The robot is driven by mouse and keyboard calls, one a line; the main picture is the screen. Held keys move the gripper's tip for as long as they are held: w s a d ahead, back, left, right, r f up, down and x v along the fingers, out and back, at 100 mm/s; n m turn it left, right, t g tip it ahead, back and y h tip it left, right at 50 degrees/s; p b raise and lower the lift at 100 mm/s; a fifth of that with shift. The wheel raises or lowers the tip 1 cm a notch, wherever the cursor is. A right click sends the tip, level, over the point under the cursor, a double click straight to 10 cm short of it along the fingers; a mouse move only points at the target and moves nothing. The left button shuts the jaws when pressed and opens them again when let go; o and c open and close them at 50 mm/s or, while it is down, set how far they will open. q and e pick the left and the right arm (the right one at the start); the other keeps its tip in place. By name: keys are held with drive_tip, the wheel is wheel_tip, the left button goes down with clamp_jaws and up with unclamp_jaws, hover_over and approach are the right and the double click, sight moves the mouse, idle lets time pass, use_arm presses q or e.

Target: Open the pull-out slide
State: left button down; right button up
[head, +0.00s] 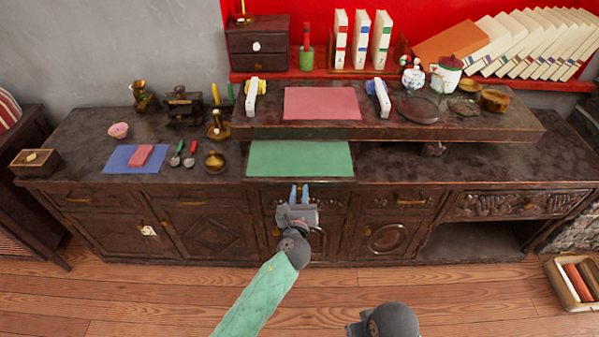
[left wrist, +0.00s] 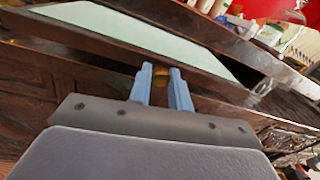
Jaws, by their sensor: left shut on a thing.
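The pull-out slide (head: 300,159) is a flat board with a green top, set in the middle of the dark wooden cabinet beneath the raised shelf. Its front edge lies near the line of the cabinet's front edge. It also shows in the left wrist view (left wrist: 125,32), with a small brass knob (left wrist: 161,79) on its front. My left gripper (head: 299,188) is at the slide's front edge, its blue fingers shut on the knob. The fingers hide the knob in the head view. Part of my right arm shows at the bottom of the head view; its fingers are not visible.
The raised shelf (head: 440,124) holds a pink mat (head: 321,103), white-handled items and pots. On the counter left of the slide are a blue mat (head: 118,160), small tools and a brass pot (head: 214,162). The wooden floor (head: 160,300) in front looks clear; a book box (head: 571,290) stands right.

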use_arm(q)
drive_tip(key=s, duration=0.3)
drive_tip(key=shift+s+r, duration=0.1)
drive_tip(key=shift+s, duration=0.3)
use_arm(e)
drive_tip(key=shift+s+d+r, duration=0.2)
drive_tip(key=shift+d+r, duration=0.25)
drive_tip(key=shift+r, duration=0.05)
use_arm(q)
drive_tip(key=c, duration=1.3)
unclamp_jaws()
drive_tip(key=shift+s, duration=0.1)
drive_tip(key=shift+c, duration=0.2)
drive_tip(key=shift+o, duration=0.2)
use_arm(e)
drive_tip(key=shift+s, duration=0.15)
